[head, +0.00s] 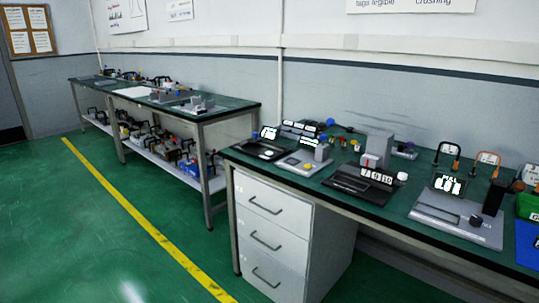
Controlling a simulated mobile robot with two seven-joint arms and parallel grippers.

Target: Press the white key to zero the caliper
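Neither of my grippers is in view. Several measuring devices stand on the right bench (330,196). I cannot tell for sure which one is the caliper. A dark device with a lit display (268,133) is at the bench's left end. A grey plate device with another lit display (448,184) lies at the right. A black device (357,183) with number tiles is between them, with a white round knob (402,177) at its right end. A white key cannot be made out clearly at this distance.
A grey device with a yellow button (308,167) sits near the bench's left end. White drawers (266,235) stand below. A second bench (222,108) with a loaded lower shelf is farther left. The green floor (70,230) with a yellow line is clear in front.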

